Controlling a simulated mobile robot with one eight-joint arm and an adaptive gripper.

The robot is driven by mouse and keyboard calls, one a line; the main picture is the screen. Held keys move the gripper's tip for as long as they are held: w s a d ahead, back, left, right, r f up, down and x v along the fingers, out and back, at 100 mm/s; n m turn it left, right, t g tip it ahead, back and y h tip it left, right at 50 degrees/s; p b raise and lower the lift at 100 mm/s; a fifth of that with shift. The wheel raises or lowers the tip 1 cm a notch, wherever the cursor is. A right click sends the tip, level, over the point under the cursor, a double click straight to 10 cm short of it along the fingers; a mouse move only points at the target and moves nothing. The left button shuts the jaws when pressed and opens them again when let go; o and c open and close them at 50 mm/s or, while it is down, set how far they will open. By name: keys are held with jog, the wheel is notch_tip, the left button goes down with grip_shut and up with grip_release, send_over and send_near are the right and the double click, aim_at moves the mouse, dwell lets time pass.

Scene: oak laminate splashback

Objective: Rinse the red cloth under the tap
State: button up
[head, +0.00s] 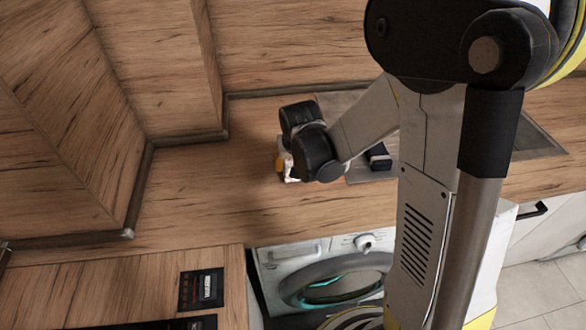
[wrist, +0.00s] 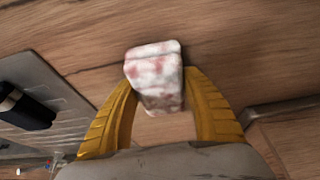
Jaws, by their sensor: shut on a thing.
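My gripper (wrist: 157,98) is shut on a small white block-like thing with blurred red blotches (wrist: 153,68). Its two yellow fingers are on either side of it, and it sticks out past the fingertips. I cannot tell whether this is the red cloth; no plainly red cloth shows. In the head view my gripper (head: 283,168) and the blotched thing (head: 291,172) are over the wooden worktop, left of the grey metal sink unit (head: 357,173). My arm hides much of the sink, and no tap can be made out.
A dark object (head: 378,157) lies on the sink unit; a dark cylinder (wrist: 25,108) shows on its ribbed metal in the wrist view. A washing machine (head: 325,275) stands under the worktop (head: 200,190). Wooden walls rise behind and left. The worktop left of my gripper is clear.

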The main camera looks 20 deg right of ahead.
jog(key=shift+f, duration=0.4)
jog(key=shift+f, duration=0.25)
jog(key=o, duration=1.1)
jog(key=shift+r, duration=0.1)
jog(key=shift+r, duration=0.15)
